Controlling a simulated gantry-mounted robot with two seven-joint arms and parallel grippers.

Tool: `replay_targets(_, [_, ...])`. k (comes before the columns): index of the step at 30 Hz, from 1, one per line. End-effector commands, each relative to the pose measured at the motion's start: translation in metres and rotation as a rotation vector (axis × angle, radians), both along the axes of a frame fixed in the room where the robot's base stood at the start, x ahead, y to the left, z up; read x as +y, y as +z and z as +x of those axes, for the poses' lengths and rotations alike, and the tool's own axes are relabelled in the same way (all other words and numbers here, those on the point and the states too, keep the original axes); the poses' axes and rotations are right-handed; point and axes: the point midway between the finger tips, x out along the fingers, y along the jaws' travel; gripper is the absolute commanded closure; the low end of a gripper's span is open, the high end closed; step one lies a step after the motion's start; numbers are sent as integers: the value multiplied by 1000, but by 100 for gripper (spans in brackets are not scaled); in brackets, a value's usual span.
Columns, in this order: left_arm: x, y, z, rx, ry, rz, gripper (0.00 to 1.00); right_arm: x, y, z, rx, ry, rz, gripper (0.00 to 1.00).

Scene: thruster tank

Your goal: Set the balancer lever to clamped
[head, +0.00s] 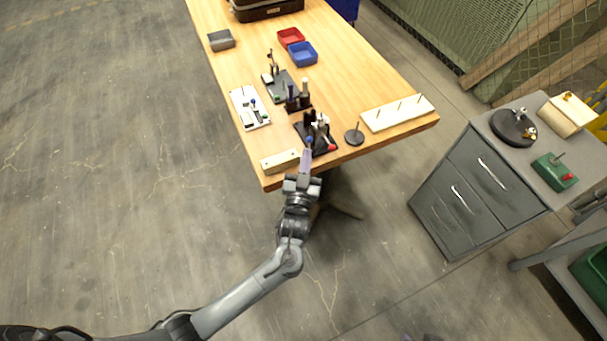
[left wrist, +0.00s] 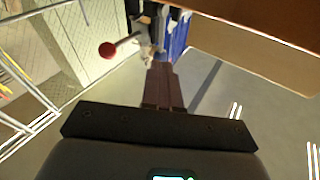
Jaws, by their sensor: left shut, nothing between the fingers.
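A small black fixture (head: 318,131) stands near the front edge of the wooden table, with a red-ended lever (head: 331,147) on its right side. I take this for the balancer lever; no label is readable. The left wrist view shows the lever as a thin rod with a red ball (left wrist: 107,50), left of my fingers. My left gripper (head: 307,154) is shut and empty, close beside the fixture and left of the red end. Its fingers also show in the left wrist view (left wrist: 162,86). I cannot tell whether they touch the fixture. My right gripper is not clearly visible.
A wooden block (head: 280,161) lies left of my gripper. A round dark disc with a peg (head: 354,137) and a pegged board (head: 397,113) stand to the right. Black holders (head: 298,104) and a white plate (head: 249,108) are behind. A grey cabinet (head: 482,185) stands right of the table.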

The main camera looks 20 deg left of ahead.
Motion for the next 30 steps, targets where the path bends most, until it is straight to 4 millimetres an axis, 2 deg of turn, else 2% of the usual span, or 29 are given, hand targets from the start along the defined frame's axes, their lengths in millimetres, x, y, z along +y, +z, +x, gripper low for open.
replay_targets(3, [3, 1, 10, -1, -1, 0, 100, 0, -4, 0, 0, -2, 2, 55])
replay_targets(8, [4, 3, 16, 0, -1, -1, 100, 1, -5, 0, 0, -4, 5, 55])
replay_targets(20, [5, 4, 17, 2, 0, -2, 100, 2, -4, 0, 0, -6, 9, 55])
replay_targets(30, [7, 7, 19, 35, 1, -41, 100, 2, 11, 0, -1, -4, 7, 55])
